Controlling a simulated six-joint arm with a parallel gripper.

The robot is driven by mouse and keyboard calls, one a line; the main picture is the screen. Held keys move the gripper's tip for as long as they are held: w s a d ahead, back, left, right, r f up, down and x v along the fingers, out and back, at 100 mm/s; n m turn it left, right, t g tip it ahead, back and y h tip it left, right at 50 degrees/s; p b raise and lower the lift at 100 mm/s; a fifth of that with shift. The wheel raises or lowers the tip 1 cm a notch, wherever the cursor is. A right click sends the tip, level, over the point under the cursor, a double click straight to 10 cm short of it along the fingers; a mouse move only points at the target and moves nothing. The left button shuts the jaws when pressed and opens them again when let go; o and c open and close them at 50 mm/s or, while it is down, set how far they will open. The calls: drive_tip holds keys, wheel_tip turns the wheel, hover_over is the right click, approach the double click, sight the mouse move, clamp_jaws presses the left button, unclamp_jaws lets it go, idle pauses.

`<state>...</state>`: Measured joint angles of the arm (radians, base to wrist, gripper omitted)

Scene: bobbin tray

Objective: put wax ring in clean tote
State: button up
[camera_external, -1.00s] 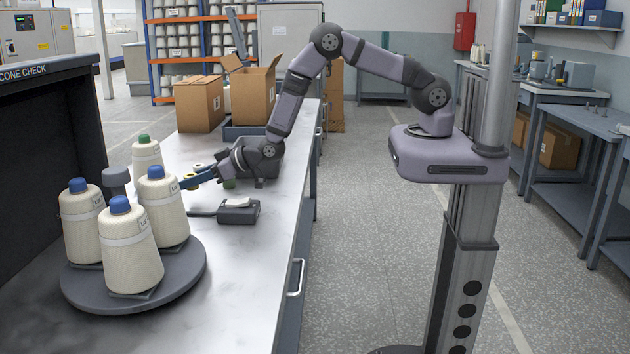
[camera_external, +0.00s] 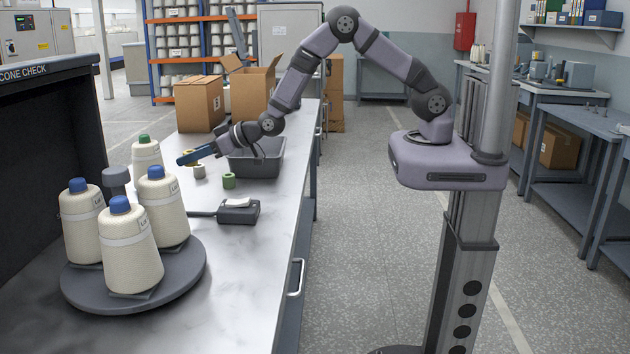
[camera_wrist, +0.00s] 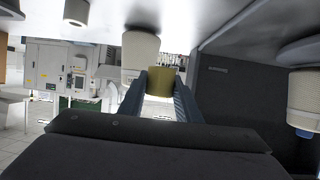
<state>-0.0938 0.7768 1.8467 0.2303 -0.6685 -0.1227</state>
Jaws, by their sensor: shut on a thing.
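My gripper (camera_external: 182,157) has blue fingers and is above the table, left of the grey tote. In the wrist view its fingers (camera_wrist: 160,88) are shut on a yellow-olive wax ring (camera_wrist: 160,78). In the external view the held ring cannot be made out clearly. The dark grey open tote (camera_external: 262,168) stands on the table beneath my wrist, partly covered by my arm. I cannot read any label on it.
A dark device (camera_external: 239,214) lies nearer. Thread cones (camera_external: 131,260) stand on a round grey plate (camera_external: 200,285). Cardboard boxes (camera_external: 199,105) stand behind.

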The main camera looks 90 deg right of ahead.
drive_tip(key=s+d+r+m+h, duration=0.1)
drive_tip(key=d+r+m+h, duration=0.15)
drive_tip(key=d, duration=0.65)
drive_tip(key=s+d+r+m+g+h+p, duration=0.1)
drive_tip(key=s+d+r, duration=0.15)
drive_tip(key=d, duration=0.65)
drive_tip(key=s+d+r+m+h, duration=0.1)
drive_tip(key=d+r+m+h, duration=0.15)
drive_tip(key=d, duration=0.65)
drive_tip(key=s+d+r+g+h+p, duration=0.1)
drive_tip(key=s+d+r, duration=0.2)
drive_tip(key=s+d, duration=0.55)
drive_tip(key=s+d+r, duration=0.3)
drive_tip(key=s+d, duration=0.4)
drive_tip(key=d, duration=0.2)
drive_tip(key=a+f+n+t+y, duration=0.1)
drive_tip(key=a+f+n+y, duration=0.1)
drive_tip(key=a, duration=0.5)
drive_tip(key=a+f+n+t+y, duration=0.1)
drive_tip(key=a+f+n+y, duration=0.1)
drive_tip(key=a, duration=0.6)
drive_tip(key=shift+f+n+y, duration=0.25)
drive_tip(key=shift+n+y, duration=0.35)
drive_tip(key=shift+y, duration=0.5)
drive_tip(key=shift+f, duration=0.1)
drive_tip(key=shift+f+p, duration=0.5)
drive_tip(key=shift+f, duration=2.35)
